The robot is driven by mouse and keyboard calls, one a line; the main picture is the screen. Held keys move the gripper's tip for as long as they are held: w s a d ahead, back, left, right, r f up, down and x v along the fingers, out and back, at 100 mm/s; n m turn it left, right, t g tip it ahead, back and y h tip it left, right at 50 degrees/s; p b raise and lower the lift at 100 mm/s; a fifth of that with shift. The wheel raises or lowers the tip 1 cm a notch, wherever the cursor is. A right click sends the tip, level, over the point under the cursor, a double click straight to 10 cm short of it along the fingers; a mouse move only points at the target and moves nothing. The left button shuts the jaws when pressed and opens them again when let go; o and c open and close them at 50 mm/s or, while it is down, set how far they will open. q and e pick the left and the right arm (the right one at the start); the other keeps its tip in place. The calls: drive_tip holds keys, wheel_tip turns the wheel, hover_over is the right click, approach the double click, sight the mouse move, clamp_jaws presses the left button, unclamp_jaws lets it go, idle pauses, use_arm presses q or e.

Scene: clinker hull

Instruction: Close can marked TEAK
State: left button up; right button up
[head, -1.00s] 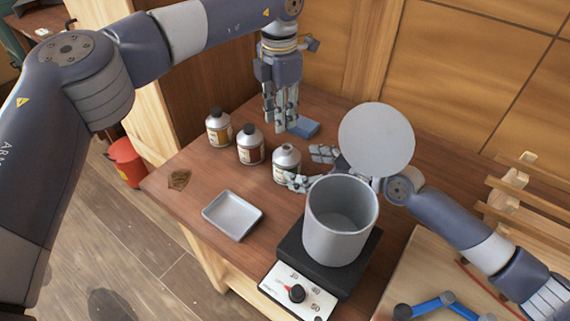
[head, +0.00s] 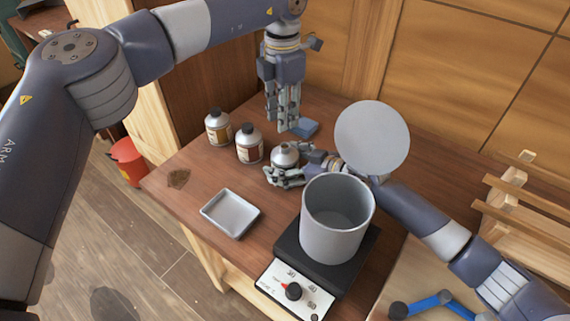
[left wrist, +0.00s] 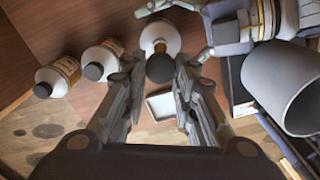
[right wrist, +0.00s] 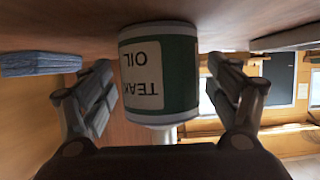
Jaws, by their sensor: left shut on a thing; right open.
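The can marked TEAK OIL (right wrist: 158,75) has a green and cream label, upside down in the right wrist view. In the head view this can (head: 284,154) stands on the table with a silver top and no black cap on it. My right gripper (head: 291,168) is open, its fingers on either side of the can. My left gripper (head: 285,125) is above and behind the can, pointing down. In the left wrist view it is shut on a black cap (left wrist: 160,68). The cap is hidden in the head view.
Two black-capped cans (head: 218,128) (head: 249,146) stand left of it. A metal tray (head: 230,213) lies in front. A grey pot (head: 337,225) on a black hotplate (head: 290,247) and a pale round disc (head: 372,137) are at the right. A blue block (head: 305,128) lies behind.

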drive_tip(key=shift+w+a, duration=0.1)
drive_tip(key=shift+a, duration=0.05)
drive_tip(key=shift+c, duration=0.6)
drive_tip(key=c, duration=1.5)
use_arm(q)
hover_over(283, 146)
drive_tip(key=shift+f, duration=2.45)
drive_tip(key=shift+f, duration=0.1)
use_arm(e)
drive_tip(key=shift+f, duration=0.1)
use_arm(q)
drive_tip(key=shift+f, duration=0.8)
drive_tip(key=shift+f, duration=0.6)
